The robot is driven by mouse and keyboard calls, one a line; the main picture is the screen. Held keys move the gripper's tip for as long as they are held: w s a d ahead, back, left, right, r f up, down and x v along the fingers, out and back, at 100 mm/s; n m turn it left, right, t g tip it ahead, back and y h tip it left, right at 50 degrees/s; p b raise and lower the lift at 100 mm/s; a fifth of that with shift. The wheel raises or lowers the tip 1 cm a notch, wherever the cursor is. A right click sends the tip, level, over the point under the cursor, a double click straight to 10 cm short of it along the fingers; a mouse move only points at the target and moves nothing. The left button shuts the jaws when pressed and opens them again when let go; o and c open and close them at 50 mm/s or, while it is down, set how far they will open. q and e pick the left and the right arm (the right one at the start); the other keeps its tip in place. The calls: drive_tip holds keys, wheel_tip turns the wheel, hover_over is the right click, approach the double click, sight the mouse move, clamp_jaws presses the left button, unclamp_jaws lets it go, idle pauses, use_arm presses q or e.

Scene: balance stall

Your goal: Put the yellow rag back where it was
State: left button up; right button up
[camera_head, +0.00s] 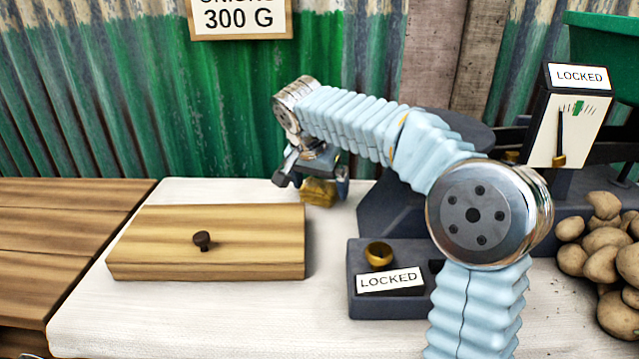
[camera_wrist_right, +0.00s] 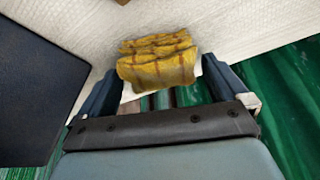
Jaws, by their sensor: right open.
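The yellow rag (camera_head: 318,193), folded and marked with brownish stripes, rests on the white counter (camera_head: 200,330) near its back edge, right of the wooden box lid. My right gripper (camera_head: 312,180) is over the rag, pointing down, with its fingers apart. In the right wrist view the rag (camera_wrist_right: 158,62) lies between and just beyond the open fingertips (camera_wrist_right: 158,78), with a gap on each side. The gripper hides part of the rag in the head view. My left gripper does not show.
A wooden lid with a dark knob (camera_head: 205,262) lies left. A dark scale base with a brass cup and "LOCKED" label (camera_head: 390,279) stands at centre right, below a dial (camera_head: 571,115) also marked "LOCKED". Potatoes (camera_head: 603,245) are piled at right. A green corrugated wall (camera_head: 200,110) closes the back.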

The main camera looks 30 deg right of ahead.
drive_tip(key=p+v, duration=0.2)
drive_tip(key=v, duration=1)
